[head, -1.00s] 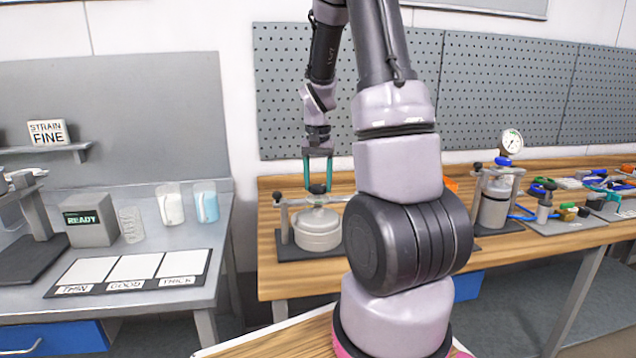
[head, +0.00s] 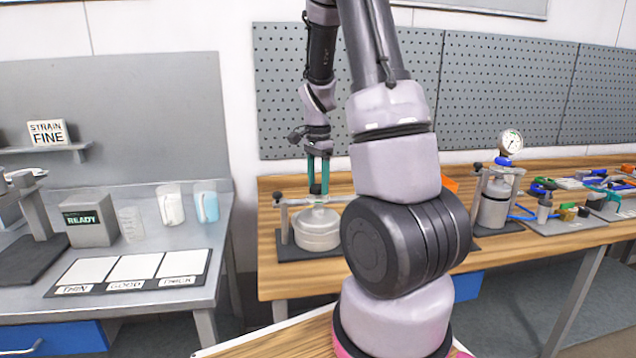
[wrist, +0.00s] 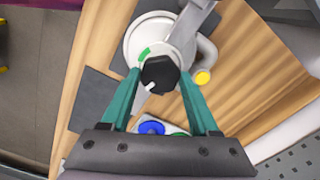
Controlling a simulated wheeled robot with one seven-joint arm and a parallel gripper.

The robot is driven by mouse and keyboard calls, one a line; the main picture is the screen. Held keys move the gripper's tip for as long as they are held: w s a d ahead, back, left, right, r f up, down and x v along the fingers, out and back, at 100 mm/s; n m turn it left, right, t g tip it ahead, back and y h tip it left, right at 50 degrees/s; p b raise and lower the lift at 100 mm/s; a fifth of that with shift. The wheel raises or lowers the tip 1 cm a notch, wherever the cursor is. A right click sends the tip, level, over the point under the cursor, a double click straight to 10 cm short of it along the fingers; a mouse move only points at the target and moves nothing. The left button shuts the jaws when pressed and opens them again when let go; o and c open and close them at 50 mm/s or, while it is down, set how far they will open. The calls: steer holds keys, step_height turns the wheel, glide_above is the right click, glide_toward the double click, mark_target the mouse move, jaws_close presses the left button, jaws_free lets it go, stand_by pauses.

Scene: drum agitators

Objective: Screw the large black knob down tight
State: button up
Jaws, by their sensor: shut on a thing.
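The large black knob (wrist: 160,74) sits on top of a clamp bar above a grey-white lidded drum (head: 318,236) on the wooden bench. In the wrist view the knob has a white mark near its lower left, and a green arc shows beside it on the pale part below. My gripper (head: 316,189) points down over the drum, its two teal fingers on either side of the knob. It is shut on the knob, which is partly hidden by the fingers in the head view. The gripper also shows in the wrist view (wrist: 160,80).
The drum stands on a dark base plate (head: 290,250). A smaller clamped canister (head: 494,208) with a gauge (head: 510,143) stands to the right. A small black knob (head: 277,196) is at the clamp bar's left end. A pegboard (head: 285,100) rises behind.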

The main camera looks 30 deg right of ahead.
mark_target(318, 186)
steer(key=shift+w+r, duration=0.1)
stand_by(0.4)
steer(key=o, duration=1.4)
step_height(318, 186, up, 11)
steer(key=shift+f, duration=0.1)
